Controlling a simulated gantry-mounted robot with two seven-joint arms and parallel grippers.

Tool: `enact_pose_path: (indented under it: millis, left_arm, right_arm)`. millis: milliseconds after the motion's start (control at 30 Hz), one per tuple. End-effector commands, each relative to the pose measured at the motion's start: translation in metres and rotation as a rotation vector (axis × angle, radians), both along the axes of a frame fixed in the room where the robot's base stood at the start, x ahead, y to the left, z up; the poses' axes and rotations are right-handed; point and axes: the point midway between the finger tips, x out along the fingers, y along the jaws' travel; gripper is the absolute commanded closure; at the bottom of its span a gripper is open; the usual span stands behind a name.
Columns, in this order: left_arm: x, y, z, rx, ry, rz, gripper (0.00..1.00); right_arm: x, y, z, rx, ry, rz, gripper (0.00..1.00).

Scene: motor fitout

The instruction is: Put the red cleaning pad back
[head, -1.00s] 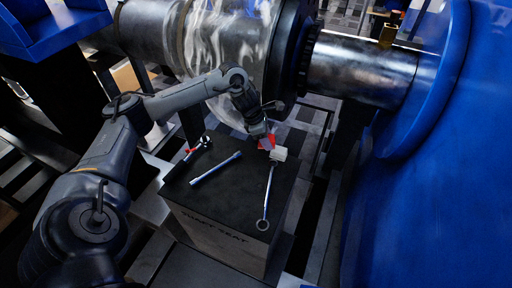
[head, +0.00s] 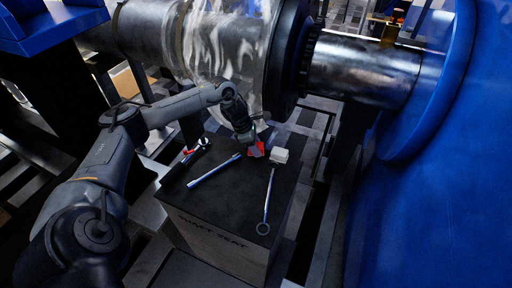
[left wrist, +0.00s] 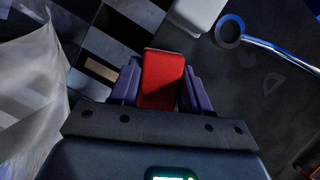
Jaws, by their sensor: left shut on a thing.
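My left gripper (head: 250,143) is shut on the red cleaning pad (head: 257,150). It holds the pad near the back edge of the dark top of the block (head: 226,211), left of a small white block. In the left wrist view the red pad (left wrist: 163,80) stands between the two fingers of the gripper (left wrist: 160,85). Whether the pad touches the block top cannot be told. My right gripper is not in view.
On the block top lie a ring-ended wrench (head: 267,205), a silver bar tool (head: 215,170), a tool with red parts (head: 197,148) and the white block (head: 279,156). A large shaft (head: 362,70) runs behind, and a blue housing (head: 440,200) stands at right.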

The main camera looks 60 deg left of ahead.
Motion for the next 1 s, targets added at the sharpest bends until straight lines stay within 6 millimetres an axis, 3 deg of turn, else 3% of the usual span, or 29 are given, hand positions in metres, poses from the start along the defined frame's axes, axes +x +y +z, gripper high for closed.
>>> enact_pose_path:
  millis: [300,333,467,767,1000]
  left_arm:
    - [0.000,0.000,-0.004,-0.001,-0.001,0.000,0.82]
    - [0.000,0.000,-0.003,-0.001,-0.001,0.000,0.49]
    - [0.000,0.000,-0.002,-0.001,-0.001,0.000,0.29]
    - [0.000,0.000,-0.001,0.000,-0.001,-0.001,0.28]
    - [-0.005,0.003,0.018,0.001,0.000,-0.002,0.28]
  right_arm:
    - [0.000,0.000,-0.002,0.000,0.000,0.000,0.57]
    - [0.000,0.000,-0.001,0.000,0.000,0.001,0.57]
    - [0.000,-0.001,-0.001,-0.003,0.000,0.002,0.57]
    - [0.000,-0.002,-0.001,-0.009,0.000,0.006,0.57]
    - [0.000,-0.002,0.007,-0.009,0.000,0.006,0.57]
